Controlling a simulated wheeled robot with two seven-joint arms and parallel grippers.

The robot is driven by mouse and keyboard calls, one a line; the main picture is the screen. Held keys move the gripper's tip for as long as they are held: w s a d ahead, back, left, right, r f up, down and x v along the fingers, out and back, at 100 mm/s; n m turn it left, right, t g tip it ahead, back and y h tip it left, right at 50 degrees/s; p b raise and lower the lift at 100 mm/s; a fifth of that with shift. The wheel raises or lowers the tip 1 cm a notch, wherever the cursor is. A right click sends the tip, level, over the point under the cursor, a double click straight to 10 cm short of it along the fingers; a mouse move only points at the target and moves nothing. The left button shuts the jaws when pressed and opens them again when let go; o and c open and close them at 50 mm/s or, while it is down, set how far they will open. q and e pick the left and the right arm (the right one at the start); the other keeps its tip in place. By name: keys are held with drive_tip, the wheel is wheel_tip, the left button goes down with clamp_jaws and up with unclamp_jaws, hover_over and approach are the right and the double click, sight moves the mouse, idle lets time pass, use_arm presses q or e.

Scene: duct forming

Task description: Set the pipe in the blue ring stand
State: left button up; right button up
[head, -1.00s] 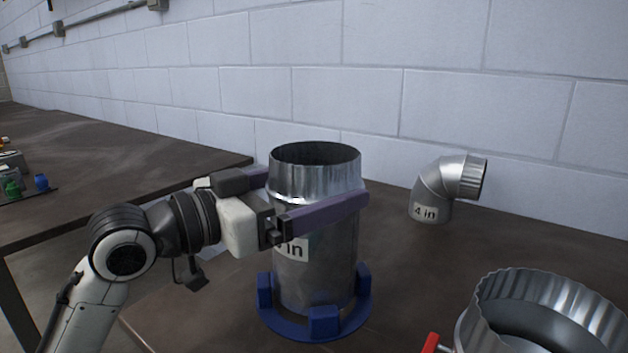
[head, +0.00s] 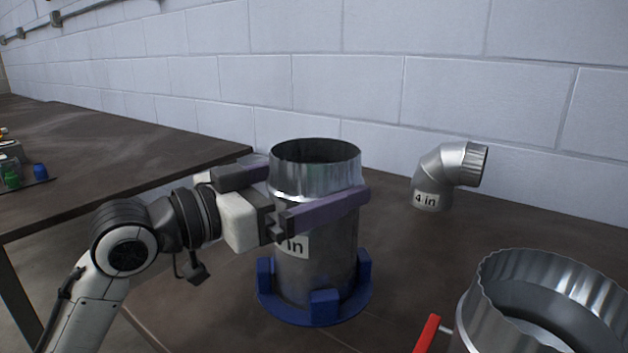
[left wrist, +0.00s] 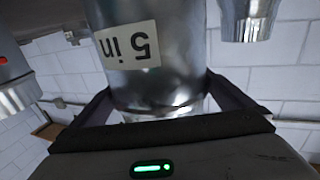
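The pipe (head: 320,255) is a shiny metal cylinder with a crimped upper part and an open top. Its label reads "5 in" in the left wrist view (left wrist: 128,45). It is upright, with its lower end inside the upright tabs of the blue ring stand (head: 322,311) on the table. I cannot tell whether its bottom edge rests fully on the base. My left gripper (head: 318,205) comes from the left, with a finger on each side of the pipe below its crimped part, and is shut on it. My right gripper is not in view.
A metal elbow marked "4 in" (head: 436,180) stands at the back right near the block wall. A wide crimped metal duct (head: 470,325) is at the lower right, with a red handle (head: 428,334) beside it. Another table (head: 100,160) with small items is at left.

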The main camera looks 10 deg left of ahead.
sight(274, 194)
use_arm(q)
drive_tip(key=shift+a, duration=0.1)
drive_tip(key=v, duration=0.9)
drive_tip(key=shift+s+a+b, duration=0.1)
drive_tip(key=shift+s+b, duration=0.05)
drive_tip(key=shift+b, duration=0.2)
drive_tip(key=shift+s+a, duration=0.25)
drive_tip(key=shift+s, duration=0.1)
drive_tip(key=shift+s, duration=0.1)
